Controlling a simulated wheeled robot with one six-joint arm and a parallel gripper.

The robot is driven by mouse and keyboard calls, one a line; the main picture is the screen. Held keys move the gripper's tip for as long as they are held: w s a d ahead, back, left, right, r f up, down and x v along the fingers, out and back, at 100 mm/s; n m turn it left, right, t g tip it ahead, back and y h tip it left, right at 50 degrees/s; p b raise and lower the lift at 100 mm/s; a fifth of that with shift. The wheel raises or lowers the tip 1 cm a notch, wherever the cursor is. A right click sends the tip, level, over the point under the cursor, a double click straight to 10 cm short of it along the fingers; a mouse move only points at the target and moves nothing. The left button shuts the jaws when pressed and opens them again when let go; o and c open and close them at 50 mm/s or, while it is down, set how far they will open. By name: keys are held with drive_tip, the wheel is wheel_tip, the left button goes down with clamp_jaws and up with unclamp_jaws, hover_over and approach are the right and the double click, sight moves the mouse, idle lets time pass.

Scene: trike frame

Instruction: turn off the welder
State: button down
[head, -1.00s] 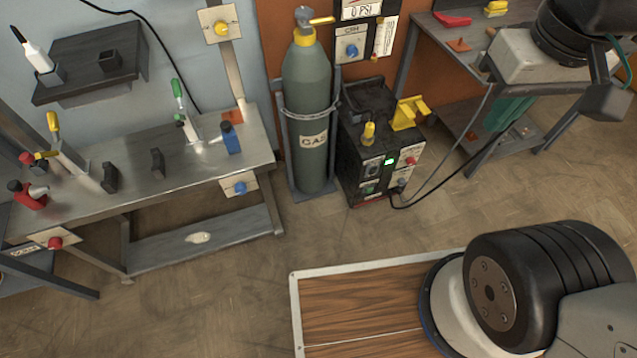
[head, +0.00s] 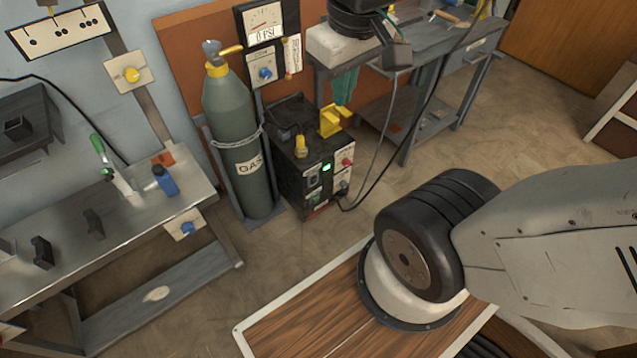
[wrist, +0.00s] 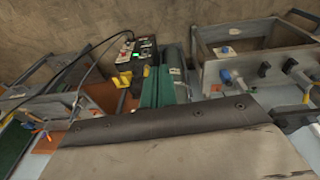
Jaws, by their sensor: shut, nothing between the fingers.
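The welder (head: 290,178) is a black box on the floor, right of the gas cylinder. Its front panel has a lit green lamp (head: 327,168), a red knob (head: 347,162) and a dark switch (head: 313,181). A yellow holder (head: 333,121) sits on top. The welder also shows in the wrist view (wrist: 128,48), beyond my fingertips. My gripper (head: 343,98) has teal fingers, shut and empty, and appears above the yellow holder in the head view, apart from the welder. The fingers also show in the wrist view (wrist: 156,80).
The grey gas cylinder (head: 230,130) stands in its rack close left of the welder. A steel bench (head: 130,215) is at left, another table (head: 440,70) behind right. Cables run from the welder's front. Open floor lies before it; a wooden board (head: 300,320) is in front.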

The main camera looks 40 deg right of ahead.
drive_tip(key=w+d+f+n+t+h, duration=0.1)
drive_tip(key=w+d+f+n, duration=0.3)
drive_tip(key=w+d+f, duration=0.5)
drive_tip(key=w+d+f+n+t, duration=0.2)
drive_tip(key=w+d+f+n, duration=0.25)
drive_tip(key=w+f, duration=0.9)
drive_tip(key=w+d+f+n+t, duration=0.1)
drive_tip(key=w+d+f+n, duration=0.15)
drive_tip(key=f, duration=0.45)
drive_tip(key=w+d+f+n, duration=0.1)
drive_tip(key=d+f, duration=0.2)
drive_tip(key=f, duration=0.5)
drive_tip(key=w+d+f+n+t, duration=0.1)
drive_tip(key=w+d+f+n, duration=0.1)
drive_tip(key=f, duration=0.5)
drive_tip(key=s+a+f+n+t+y, duration=0.1)
drive_tip(key=s+f, duration=0.3)
drive_tip(key=f, duration=0.5)
drive_tip(key=s+a+f+n+t, duration=0.1)
drive_tip(key=s+f+n+t, duration=0.1)
drive_tip(key=s+f, duration=0.3)
wheel_tip(320, 180, down, 4)
drive_tip(key=shift+a+f+n+y, duration=0.2)
drive_tip(key=shift+a+n+y, duration=0.1)
drive_tip(key=shift+a+y, duration=0.1)
